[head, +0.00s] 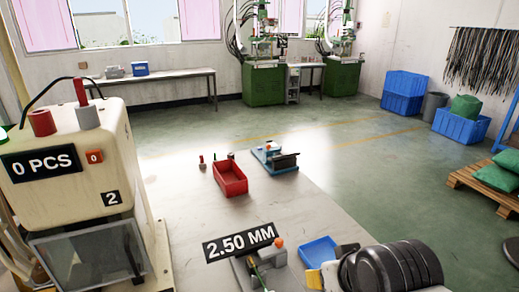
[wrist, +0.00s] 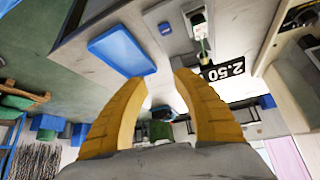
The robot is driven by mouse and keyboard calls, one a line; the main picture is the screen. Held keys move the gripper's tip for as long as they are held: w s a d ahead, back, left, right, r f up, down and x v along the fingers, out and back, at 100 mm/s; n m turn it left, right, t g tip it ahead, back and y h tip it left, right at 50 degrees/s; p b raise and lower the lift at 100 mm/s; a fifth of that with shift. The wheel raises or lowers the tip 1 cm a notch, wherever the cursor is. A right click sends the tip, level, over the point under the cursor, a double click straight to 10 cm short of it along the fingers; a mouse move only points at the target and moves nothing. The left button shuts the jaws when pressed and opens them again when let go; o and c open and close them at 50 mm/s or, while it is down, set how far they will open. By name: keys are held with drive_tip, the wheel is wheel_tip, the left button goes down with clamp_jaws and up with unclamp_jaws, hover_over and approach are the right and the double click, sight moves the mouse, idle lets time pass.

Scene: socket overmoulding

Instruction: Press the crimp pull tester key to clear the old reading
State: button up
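No device in view is plainly labelled as the crimp pull tester. A blue-based device (head: 274,160) with a black bar and an orange-red part stands farther back. I cannot tell which is the tester or make out its key. My gripper (wrist: 164,73) has yellow fingers apart with nothing between them. In the head view its yellow finger shows right of the "2.50 MM" device, by a blue tray.
The blue tray (head: 320,249) lies close to my gripper; it shows in the wrist view (wrist: 120,50). A red bin (head: 230,180) stands mid-bench. A beige machine (head: 70,150) reading "0 PCS" fills the left. The bench surface (head: 300,205) between bin and display is clear.

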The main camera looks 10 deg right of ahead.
clamp_jaws()
idle(1.0)
